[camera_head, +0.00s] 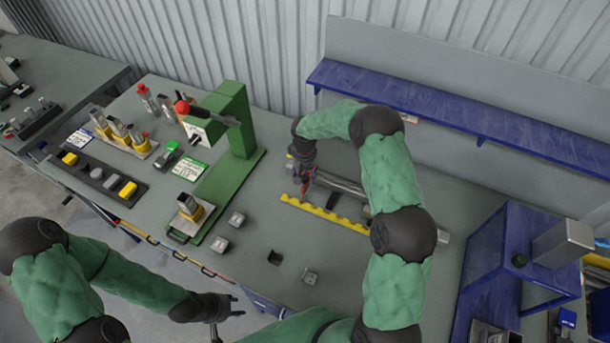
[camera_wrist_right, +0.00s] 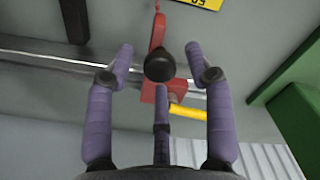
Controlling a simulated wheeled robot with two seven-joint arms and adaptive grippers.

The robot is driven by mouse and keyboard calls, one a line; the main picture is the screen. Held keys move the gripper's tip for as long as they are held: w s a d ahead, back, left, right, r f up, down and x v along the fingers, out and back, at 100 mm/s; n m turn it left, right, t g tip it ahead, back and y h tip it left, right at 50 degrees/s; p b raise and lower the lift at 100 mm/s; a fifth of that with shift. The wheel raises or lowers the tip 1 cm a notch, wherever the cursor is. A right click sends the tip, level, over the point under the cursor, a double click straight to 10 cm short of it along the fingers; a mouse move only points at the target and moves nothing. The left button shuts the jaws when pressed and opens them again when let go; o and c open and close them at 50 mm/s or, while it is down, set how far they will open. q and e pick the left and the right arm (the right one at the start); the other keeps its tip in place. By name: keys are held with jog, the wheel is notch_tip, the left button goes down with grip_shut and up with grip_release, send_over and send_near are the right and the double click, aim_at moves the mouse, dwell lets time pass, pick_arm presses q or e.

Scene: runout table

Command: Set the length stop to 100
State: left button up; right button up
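The length stop is a red piece with a black knob (camera_wrist_right: 159,64), and its red body (camera_wrist_right: 154,94) sits at a metal rail in the right wrist view. In the head view the red stop (camera_head: 305,186) is partly hidden under my right gripper (camera_head: 304,175). In the wrist view my right gripper (camera_wrist_right: 161,55) has its purple fingers spread on both sides of the knob, apart from it. A yellow notched strip (camera_head: 325,213) lies in front of the rail (camera_head: 342,184); no numbers are readable. My left gripper (camera_head: 232,309) is low near the table's front edge, fingers apart and empty.
A green press (camera_head: 236,123) with a red-knobbed lever stands left of the rail. Small metal blocks (camera_head: 220,244) lie on the grey table (camera_head: 295,240). A blue shelf (camera_head: 440,115) runs along the back, and a blue stand (camera_head: 505,255) is at right.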

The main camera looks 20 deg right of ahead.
jog(key=shift+r, duration=0.1)
notch_tip(320, 180, up, 12)
dwell(0.6)
jog(key=shift+f, duration=0.2)
dwell(0.3)
